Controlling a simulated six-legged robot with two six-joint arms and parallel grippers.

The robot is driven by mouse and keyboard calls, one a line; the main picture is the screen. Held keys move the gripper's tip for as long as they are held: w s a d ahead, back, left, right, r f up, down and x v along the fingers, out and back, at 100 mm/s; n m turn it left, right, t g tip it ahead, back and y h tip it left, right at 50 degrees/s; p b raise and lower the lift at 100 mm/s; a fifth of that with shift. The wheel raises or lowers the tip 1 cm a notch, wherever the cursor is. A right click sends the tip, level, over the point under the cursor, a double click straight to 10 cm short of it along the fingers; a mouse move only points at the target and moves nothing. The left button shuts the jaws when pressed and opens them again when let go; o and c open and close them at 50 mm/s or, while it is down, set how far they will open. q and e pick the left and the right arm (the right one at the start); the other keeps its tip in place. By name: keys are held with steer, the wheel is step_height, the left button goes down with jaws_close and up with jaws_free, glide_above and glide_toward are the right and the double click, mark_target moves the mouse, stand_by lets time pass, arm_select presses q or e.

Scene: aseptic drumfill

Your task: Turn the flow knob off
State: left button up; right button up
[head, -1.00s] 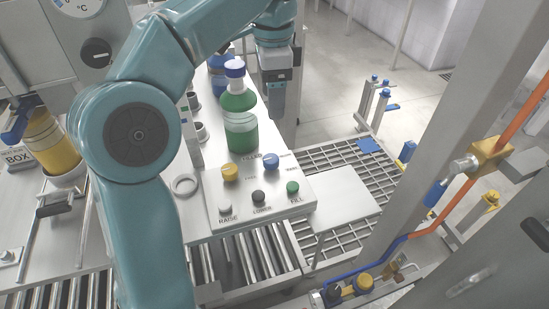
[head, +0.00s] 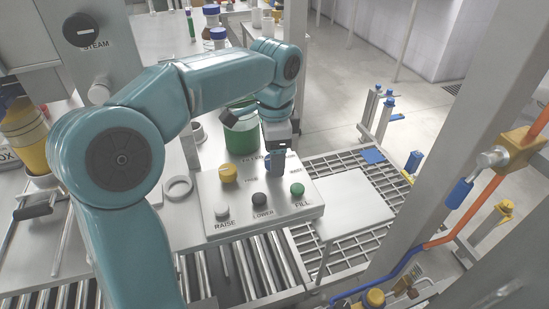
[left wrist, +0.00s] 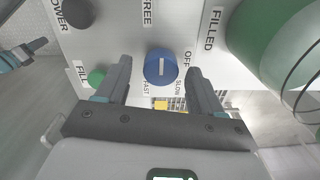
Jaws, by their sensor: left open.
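The blue flow knob (left wrist: 160,66) shows in the left wrist view on the pale panel, with OFF, SLOW and FAST printed around it. Its white mark lies upright in that picture; I cannot tell exactly which label it points at. My left gripper (left wrist: 159,80) is open, one finger on each side of the knob with gaps, not visibly touching it. In the head view my left gripper (head: 276,162) points down over the panel and hides most of the knob.
The control panel (head: 238,209) also carries a yellow knob (head: 228,173) and white RAISE (head: 222,212), dark LOWER (head: 259,199) and green FILL (head: 297,189) buttons. A metal ring (head: 178,189) lies left.

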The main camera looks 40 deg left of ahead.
arm_select(q)
steer(key=shift+f, duration=0.15)
steer(key=c, duration=1.1)
steer(key=shift+o, duration=0.2)
